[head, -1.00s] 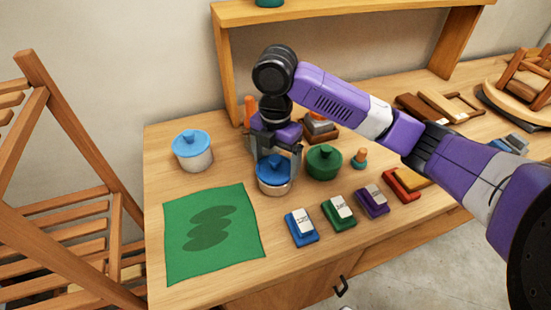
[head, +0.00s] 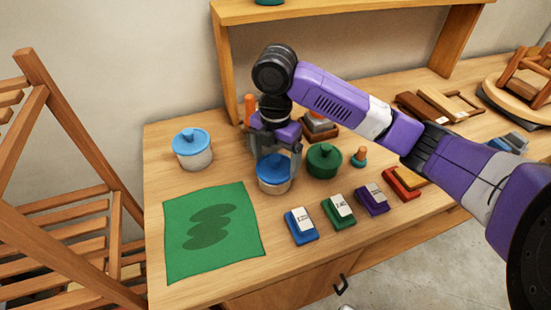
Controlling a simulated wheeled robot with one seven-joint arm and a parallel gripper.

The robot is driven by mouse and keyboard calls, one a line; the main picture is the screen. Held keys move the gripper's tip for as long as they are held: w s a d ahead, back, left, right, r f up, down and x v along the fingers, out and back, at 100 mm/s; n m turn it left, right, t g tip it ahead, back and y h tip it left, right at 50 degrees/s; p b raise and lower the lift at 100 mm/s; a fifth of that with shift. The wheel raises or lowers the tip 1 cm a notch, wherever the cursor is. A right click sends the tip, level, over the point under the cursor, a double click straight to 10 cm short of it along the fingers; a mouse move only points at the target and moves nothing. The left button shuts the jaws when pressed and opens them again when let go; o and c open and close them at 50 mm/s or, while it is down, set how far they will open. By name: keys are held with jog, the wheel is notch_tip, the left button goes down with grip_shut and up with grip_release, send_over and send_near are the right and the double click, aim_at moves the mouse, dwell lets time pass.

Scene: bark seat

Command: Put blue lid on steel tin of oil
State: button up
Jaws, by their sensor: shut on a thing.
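A blue lid (head: 274,167) sits over a pale metallic tin (head: 274,187) near the middle of the table. The lid looks level and seems to rest on the tin's rim; no clear gap shows between them. My gripper (head: 275,158) points down from above and is shut on the lid's top. Its fingers partly hide the lid's knob. A second pale tin with a blue lid (head: 192,148) stands to the left. I cannot read from here which tin holds oil.
A green lidded pot (head: 324,161) stands close to the right of the tin. A green cloth (head: 212,232) lies at front left. Blue (head: 301,226), green (head: 339,211) and purple (head: 373,200) blocks line the front. A wooden shelf (head: 350,12) rises behind.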

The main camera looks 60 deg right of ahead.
jog(key=shift+f+b, duration=0.35)
jog(key=shift+f, duration=0.25)
jog(key=o, duration=1.1)
jog(key=shift+r, duration=0.15)
jog(key=shift+r+p, duration=2.95)
jog(key=shift+r, duration=0.5)
